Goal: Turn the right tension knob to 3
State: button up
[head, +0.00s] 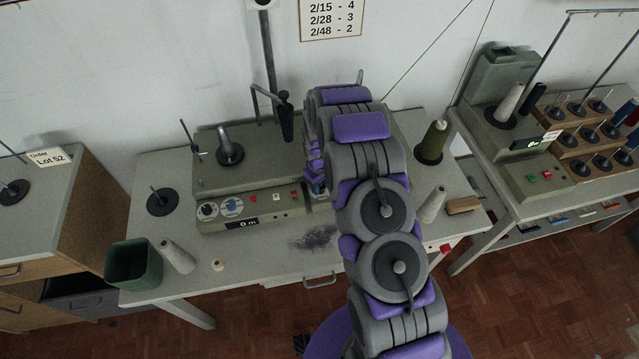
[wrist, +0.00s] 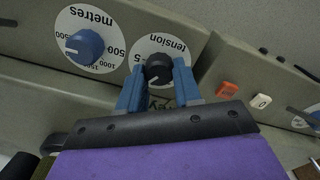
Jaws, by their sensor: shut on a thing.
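In the wrist view, which shows the panel upside down, a black tension knob (wrist: 158,70) sits on a white dial (wrist: 177,46) lettered "tension". My gripper (wrist: 158,82) has its two blue fingers on either side of this knob, shut on it. A "5" shows beside the knob; the fingers hide the lower dial, and I cannot read the pointer's setting. In the head view my arm hides this right-hand knob; my gripper (head: 318,188) shows only partly at the panel's right end. The left tension dial (head: 207,210) is in plain view there.
A blue knob (wrist: 85,47) on the "metres" dial is close beside my fingers. An orange switch (wrist: 227,89) and white button (wrist: 261,101) lie on the other side. Cones, a green bin (head: 135,264) and a wall card (head: 331,18) with numbers surround the machine.

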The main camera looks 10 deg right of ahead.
jog(key=n, duration=0.4)
jog(key=n+b, duration=0.1)
jog(key=n, duration=0.1)
jog(key=shift+s+f+n, duration=0.15)
jog(key=shift+s+n, duration=0.1)
jog(key=shift+n, duration=0.05)
dwell(0.4)
jog(key=o, duration=1)
jog(key=shift+w+d, duration=0.1)
jog(key=shift+o, duration=0.2)
notch_tip(320, 180, up, 18)
jog(key=p, duration=0.1)
jog(key=shift+f, duration=0.25)
